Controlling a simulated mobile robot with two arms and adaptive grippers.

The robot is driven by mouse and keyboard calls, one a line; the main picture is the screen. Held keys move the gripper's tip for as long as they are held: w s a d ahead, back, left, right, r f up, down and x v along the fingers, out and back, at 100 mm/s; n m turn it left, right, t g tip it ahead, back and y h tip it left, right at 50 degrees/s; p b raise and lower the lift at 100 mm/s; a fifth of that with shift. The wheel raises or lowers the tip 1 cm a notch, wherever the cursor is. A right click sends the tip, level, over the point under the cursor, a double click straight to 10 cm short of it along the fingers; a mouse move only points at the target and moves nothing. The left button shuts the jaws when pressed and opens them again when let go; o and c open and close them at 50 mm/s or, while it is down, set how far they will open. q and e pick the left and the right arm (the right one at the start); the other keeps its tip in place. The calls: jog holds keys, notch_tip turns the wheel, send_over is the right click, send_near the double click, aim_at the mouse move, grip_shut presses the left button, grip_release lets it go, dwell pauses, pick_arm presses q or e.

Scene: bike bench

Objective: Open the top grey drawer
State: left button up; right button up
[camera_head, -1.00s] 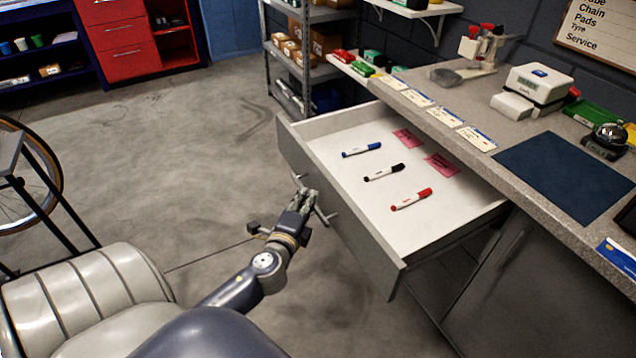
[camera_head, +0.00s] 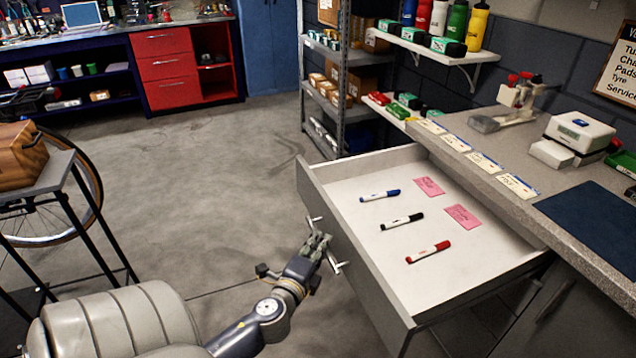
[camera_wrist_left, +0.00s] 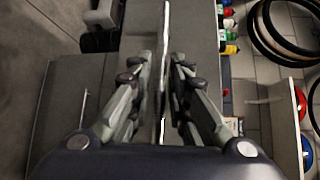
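The top grey drawer (camera_head: 360,255) stands far out from under the counter on the right in the head view. Its pale inside holds a blue marker (camera_head: 380,195), a black marker (camera_head: 402,221), a red marker (camera_head: 428,251) and two pink notes (camera_head: 463,217). My left gripper (camera_head: 322,243) is at the bar handle (camera_head: 338,267) on the drawer front. In the left wrist view the fingers of the left gripper (camera_wrist_left: 163,95) lie on both sides of the thin bar, close against it. My right gripper is not in view.
The grey counter (camera_head: 480,150) carries cards, a white device (camera_head: 578,135) and a dark mat (camera_head: 600,215). A metal shelf (camera_head: 340,80) stands behind the drawer. A bike wheel and work stand (camera_head: 75,205) are at left. The floor between is clear.

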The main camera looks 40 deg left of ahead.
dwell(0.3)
pick_arm(q)
jog(key=v, duration=1.2)
dwell(0.3)
